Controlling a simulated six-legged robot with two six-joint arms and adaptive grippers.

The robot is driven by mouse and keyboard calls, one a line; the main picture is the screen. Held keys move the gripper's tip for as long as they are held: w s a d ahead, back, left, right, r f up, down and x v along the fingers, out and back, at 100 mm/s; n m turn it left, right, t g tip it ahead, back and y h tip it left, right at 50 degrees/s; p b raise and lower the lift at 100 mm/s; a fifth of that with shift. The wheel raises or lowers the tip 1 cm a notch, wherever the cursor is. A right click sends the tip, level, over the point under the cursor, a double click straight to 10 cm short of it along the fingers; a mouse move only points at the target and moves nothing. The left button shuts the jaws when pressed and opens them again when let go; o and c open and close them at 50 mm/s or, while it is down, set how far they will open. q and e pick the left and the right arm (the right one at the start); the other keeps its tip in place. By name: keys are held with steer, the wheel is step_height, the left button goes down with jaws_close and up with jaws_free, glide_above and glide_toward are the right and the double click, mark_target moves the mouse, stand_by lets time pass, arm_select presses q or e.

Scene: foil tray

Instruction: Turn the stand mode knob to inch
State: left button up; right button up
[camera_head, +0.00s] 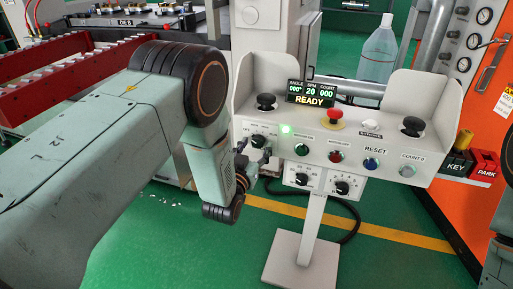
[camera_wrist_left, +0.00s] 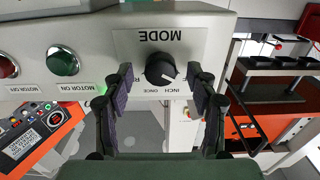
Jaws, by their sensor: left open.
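The stand mode knob (camera_head: 258,140) is a black round knob at the left end of the grey control stand's front panel. In the left wrist view the knob (camera_wrist_left: 160,68) appears upside down under the MODE label, its white mark pointing down and right in the picture toward the small INCH and ONCE labels. My left gripper (camera_head: 254,160) is at the panel's left end, close to the knob. In the left wrist view its open fingers (camera_wrist_left: 162,92) stand to either side below the knob, with a visible gap; I see no contact. My right gripper is out of view.
The panel carries a green motor-on button (camera_head: 302,150), a red button (camera_head: 336,157), a red emergency stop (camera_head: 333,118) and two lower knobs (camera_head: 342,187). The display (camera_head: 311,94) reads READY. A clear bottle (camera_head: 378,50) stands behind. A black cable (camera_head: 352,222) hangs beside the post.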

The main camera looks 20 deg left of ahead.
arm_select(q)
steer(key=shift+w+r, duration=0.2)
steer(key=shift+w, duration=0.15)
steer(key=shift+w+f, duration=0.25)
steer(key=shift+w, duration=0.1)
steer(key=shift+s+r, duration=0.2)
steer(key=shift+s, duration=0.05)
steer(key=c, duration=0.5)
steer(key=shift+w+f, duration=0.1)
steer(key=c, duration=0.6)
steer(key=shift+c, duration=0.2)
steer(key=m, duration=0.3)
steer(key=shift+m, duration=2.4)
